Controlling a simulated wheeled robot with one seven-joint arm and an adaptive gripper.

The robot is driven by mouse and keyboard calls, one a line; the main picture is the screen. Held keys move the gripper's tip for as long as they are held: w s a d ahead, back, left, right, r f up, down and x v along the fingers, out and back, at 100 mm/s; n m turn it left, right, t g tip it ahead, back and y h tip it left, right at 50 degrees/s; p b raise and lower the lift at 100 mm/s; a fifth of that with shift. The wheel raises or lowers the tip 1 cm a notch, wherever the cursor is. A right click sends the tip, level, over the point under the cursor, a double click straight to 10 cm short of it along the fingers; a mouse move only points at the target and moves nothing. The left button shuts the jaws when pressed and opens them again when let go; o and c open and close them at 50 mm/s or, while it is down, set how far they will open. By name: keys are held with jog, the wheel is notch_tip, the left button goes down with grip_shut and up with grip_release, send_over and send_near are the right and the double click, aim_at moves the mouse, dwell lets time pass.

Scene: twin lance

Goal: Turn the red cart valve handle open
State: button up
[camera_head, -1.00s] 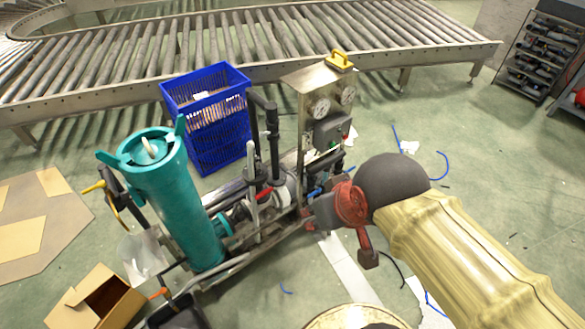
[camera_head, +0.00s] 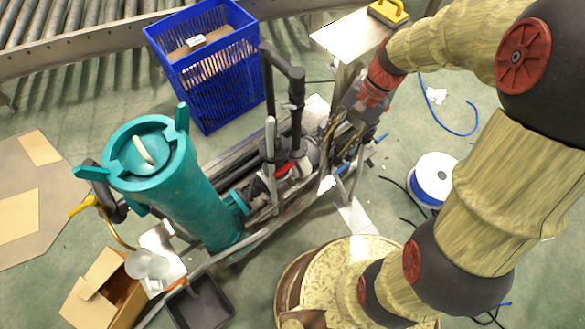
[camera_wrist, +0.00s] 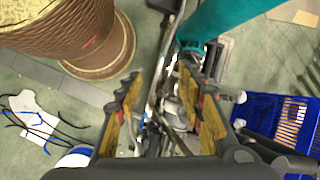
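The cart's red valve handle (camera_head: 285,168) is a small red lever low among the pipes, right of the teal filter vessel (camera_head: 172,185). The grey pipework partly hides it. My gripper (camera_head: 333,132) hangs just right of these pipes, pointing down toward the cart, apart from the red handle. In the wrist view my gripper (camera_wrist: 158,76) is open, its two yellow-padded fingers spread with pipes seen beyond them. Nothing is held between them. The teal vessel (camera_wrist: 225,20) shows at the top there. I cannot make out the red handle clearly in the wrist view.
A blue crate (camera_head: 205,70) stands behind the cart. Upright grey pipes (camera_head: 297,100) rise beside the handle. A white spool (camera_head: 434,178) and loose blue hose lie on the floor at right.

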notch_tip(320, 180, down, 16)
jog(key=w+a+m+g+y+b, duration=0.2)
jog(key=m+g+y, duration=0.1)
jog(key=m+y, duration=0.15)
jog(key=m+t+y+b, duration=0.2)
jog(key=m+t+y, duration=0.6)
jog(key=m+t, duration=1.5)
send_near(283, 168)
jog(key=w+d+r+m+g, duration=0.2)
jog(key=w+d+m+g, duration=0.15)
jog(key=m+g, duration=0.35)
jog(key=b+x, duration=0.2)
jog(key=x, duration=0.4)
jog(key=shift+a+r, duration=0.15)
jog(key=shift+r, duration=0.15)
jog(key=shift+h, duration=0.25)
jog(key=shift+c, duration=0.8)
jog(key=c, duration=0.8)
grip_shut()
